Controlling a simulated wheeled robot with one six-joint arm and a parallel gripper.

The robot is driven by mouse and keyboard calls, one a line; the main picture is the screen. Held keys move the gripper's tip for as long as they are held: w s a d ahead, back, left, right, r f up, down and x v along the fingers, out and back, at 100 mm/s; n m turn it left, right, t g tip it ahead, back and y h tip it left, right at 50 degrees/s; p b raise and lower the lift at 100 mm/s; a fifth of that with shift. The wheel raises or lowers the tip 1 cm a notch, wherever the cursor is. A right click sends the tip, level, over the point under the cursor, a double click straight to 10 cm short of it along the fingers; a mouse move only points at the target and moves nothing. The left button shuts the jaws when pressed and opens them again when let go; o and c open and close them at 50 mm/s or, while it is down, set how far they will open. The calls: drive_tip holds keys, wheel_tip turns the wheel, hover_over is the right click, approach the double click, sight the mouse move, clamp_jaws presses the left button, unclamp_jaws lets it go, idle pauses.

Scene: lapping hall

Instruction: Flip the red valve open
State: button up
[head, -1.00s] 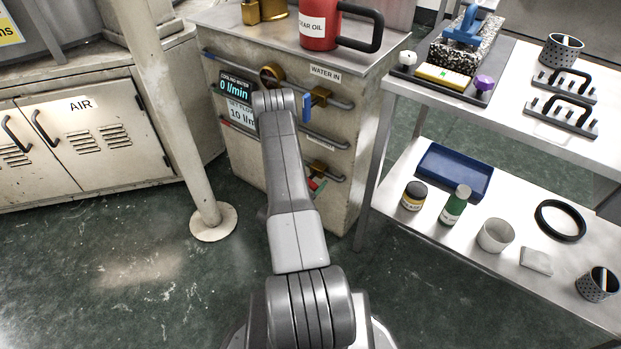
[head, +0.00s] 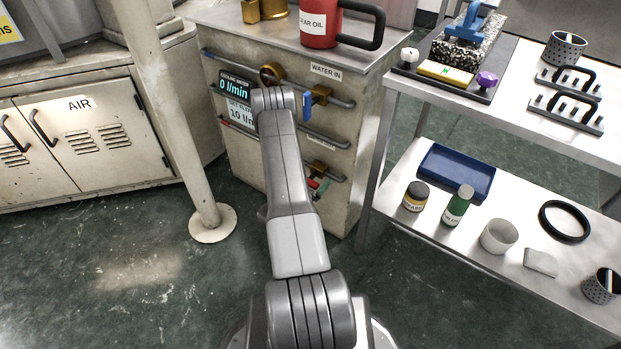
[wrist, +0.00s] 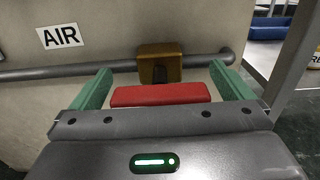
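The red valve handle (wrist: 160,95) lies crosswise in the wrist view, in front of a brass valve body (wrist: 160,62) on a grey pipe (wrist: 90,70). My gripper (wrist: 170,85) is open, with one green finger to the left of the red handle and one to the right, and gaps at both sides. In the head view the brass body (head: 319,167) shows low on the cabinet front, with a bit of red handle (head: 315,184) beside my arm. My arm hides most of the gripper there.
An AIR label (wrist: 60,36) is left of the valve. Above it in the head view are a blue handle (head: 307,106) and a display (head: 236,87) reading 0 l/min. A table (head: 400,91) with a loaded lower shelf (head: 400,218) stands close on the right.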

drive_tip(key=p+v, duration=0.2)
drive_tip(key=v, duration=1.1)
drive_tip(key=shift+s+a, duration=0.25)
drive_tip(key=shift+s, duration=0.05)
drive_tip(key=shift+w, duration=0.1)
drive_tip(key=b+x, duration=0.2)
drive_tip(key=x, duration=1.1)
drive_tip(key=shift+w+d, duration=0.25)
idle(0.3)
